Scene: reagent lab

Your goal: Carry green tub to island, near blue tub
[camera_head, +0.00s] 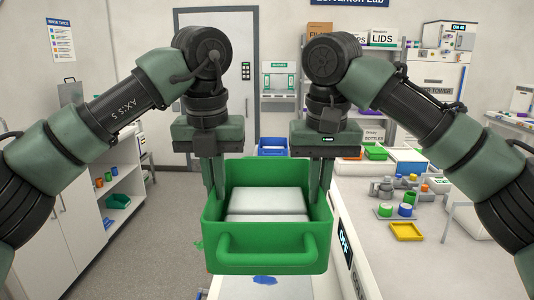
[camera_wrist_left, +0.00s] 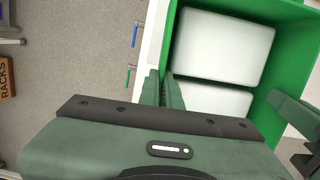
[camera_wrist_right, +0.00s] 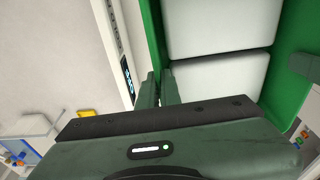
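The green tub (camera_head: 268,262) hangs level in front of me, with two pale, box-like items (camera_head: 266,201) inside. My left gripper (camera_head: 214,190) is shut on its left side wall, one finger inside and one outside, as the left wrist view (camera_wrist_left: 163,90) shows. My right gripper (camera_head: 321,185) is shut on the right side wall in the same way, as in the right wrist view (camera_wrist_right: 158,90). A blue tub (camera_head: 272,147) shows behind the green tub, partly hidden by it. I cannot tell what it stands on.
A white counter (camera_head: 375,255) runs along the right, close to the green tub, with bottles, coloured caps and a yellow tray (camera_head: 407,232). A blue-edged bin (camera_head: 408,161) stands further back on it. White cabinets (camera_head: 85,225) line the left. Grey floor (camera_head: 160,225) is open between.

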